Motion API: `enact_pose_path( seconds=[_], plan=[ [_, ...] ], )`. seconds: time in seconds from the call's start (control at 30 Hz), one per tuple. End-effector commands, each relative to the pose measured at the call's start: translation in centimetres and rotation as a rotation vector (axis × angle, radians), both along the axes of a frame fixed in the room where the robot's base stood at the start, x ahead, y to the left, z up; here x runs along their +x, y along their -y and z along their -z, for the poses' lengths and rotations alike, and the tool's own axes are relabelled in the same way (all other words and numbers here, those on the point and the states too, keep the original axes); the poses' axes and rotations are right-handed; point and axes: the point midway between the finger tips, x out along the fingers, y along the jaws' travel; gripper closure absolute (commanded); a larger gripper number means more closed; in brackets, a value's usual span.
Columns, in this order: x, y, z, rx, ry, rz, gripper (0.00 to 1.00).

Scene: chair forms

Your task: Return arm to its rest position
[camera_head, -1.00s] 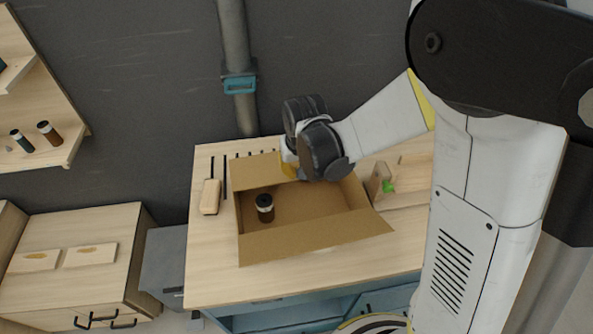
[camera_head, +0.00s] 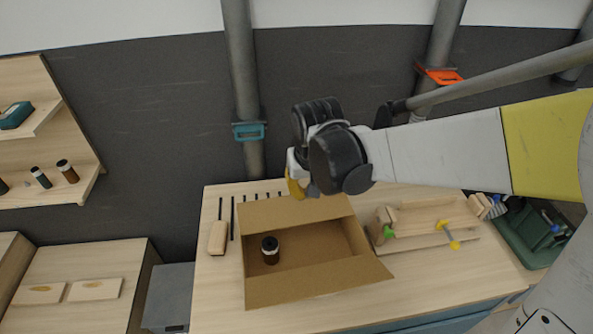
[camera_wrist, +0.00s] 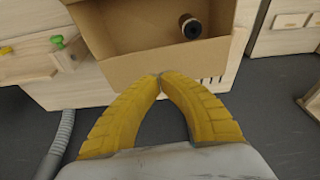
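My gripper (camera_wrist: 160,78) shows in the wrist view as two yellow ribbed fingers whose tips meet, with nothing between them. In the head view my arm reaches in from the right, and the gripper (camera_head: 297,187) is mostly hidden behind the dark wrist joint. It is above the far edge of an open cardboard box (camera_head: 310,286) on the wooden workbench (camera_head: 212,290). The jar also shows in the wrist view (camera_wrist: 190,27).
A wooden block (camera_head: 218,238) lies left of the box. A wooden fixture with a green knob (camera_head: 389,232) and a yellow-handled tool (camera_head: 447,235) are on its right. A green bin (camera_head: 525,240) stands farther right. A grey pipe (camera_head: 243,90) runs up the dark wall behind.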

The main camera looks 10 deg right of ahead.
Motion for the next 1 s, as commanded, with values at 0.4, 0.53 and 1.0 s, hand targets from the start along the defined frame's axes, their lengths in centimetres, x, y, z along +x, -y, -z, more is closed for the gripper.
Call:
enact_pose_path(
  seconds=[0.4, 0.53, 1.0],
  plan=[
    [-4.0, 3.3, 1.5, 0.016, 0.094, 0.021, 1.00],
    [-7.4, 5.7, 3.4, 0.023, 0.175, 0.039, 1.00],
    [-14.4, 9.5, 9.3, 0.014, 0.358, 0.076, 1.00]
  ],
)
